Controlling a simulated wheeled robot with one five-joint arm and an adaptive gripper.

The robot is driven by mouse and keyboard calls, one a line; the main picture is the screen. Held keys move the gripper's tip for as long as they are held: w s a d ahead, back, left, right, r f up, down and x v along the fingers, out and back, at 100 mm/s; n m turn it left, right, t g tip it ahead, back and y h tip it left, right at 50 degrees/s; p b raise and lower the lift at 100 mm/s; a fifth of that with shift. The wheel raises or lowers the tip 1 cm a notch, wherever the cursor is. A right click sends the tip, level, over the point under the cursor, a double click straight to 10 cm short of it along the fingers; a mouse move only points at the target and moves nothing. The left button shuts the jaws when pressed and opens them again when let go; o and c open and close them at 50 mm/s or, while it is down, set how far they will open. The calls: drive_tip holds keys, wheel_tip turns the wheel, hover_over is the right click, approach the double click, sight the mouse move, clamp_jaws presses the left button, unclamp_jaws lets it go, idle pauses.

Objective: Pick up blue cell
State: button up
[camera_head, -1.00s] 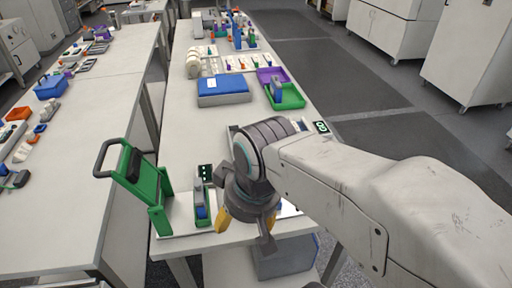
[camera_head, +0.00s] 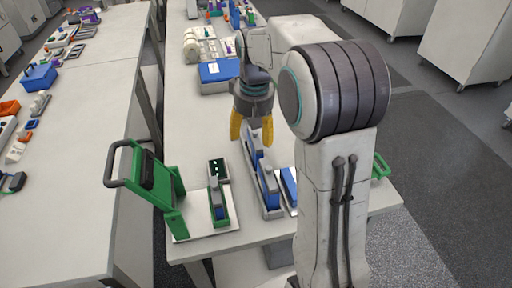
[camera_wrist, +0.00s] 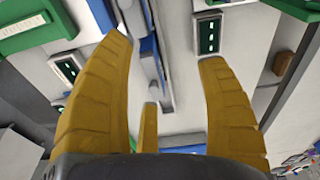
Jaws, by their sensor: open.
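A long upright blue piece with grey parts stands on the table below my gripper (camera_head: 252,143); its nearer section (camera_head: 268,185) and farther section (camera_head: 254,153) show in the head view. I take it for the blue cell and its holder, but cannot tell where one ends and the other begins. My gripper's yellow fingers are spread and empty, pointing down around the far end of this piece. In the wrist view, the grey and blue piece (camera_wrist: 150,48) runs between the spread fingertips of my gripper (camera_wrist: 163,48). Whether they touch it cannot be told.
A green lever fixture (camera_head: 160,185) and a green slot holder (camera_head: 218,205) stand to the left on a white plate. A dark display panel (camera_head: 218,170) is beside them. A blue box (camera_head: 220,72) is behind. Another blue piece (camera_head: 289,184) is at the right, partly behind my arm.

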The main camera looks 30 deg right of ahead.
sight(257, 132)
drive_tip(key=shift+m+g, duration=0.3)
drive_tip(key=shift+g, duration=0.3)
drive_tip(key=w+d+f, duration=0.1)
drive_tip(key=w+f, duration=0.1)
drive_tip(key=w+d+f, duration=0.2)
drive_tip(key=w, duration=0.1)
drive_tip(key=w+d+f, duration=0.2)
drive_tip(key=f, duration=0.1)
drive_tip(key=shift+w+f, duration=0.1)
drive_tip(key=shift+w, duration=0.15)
drive_tip(key=shift+w+f+p, duration=0.15)
drive_tip(key=shift+f+p, duration=0.25)
drive_tip(key=shift+f, duration=1.5)
drive_tip(key=shift+w+f+p, duration=0.1)
drive_tip(key=shift+f+p, duration=0.25)
drive_tip(key=shift+f, duration=1.5)
clamp_jaws()
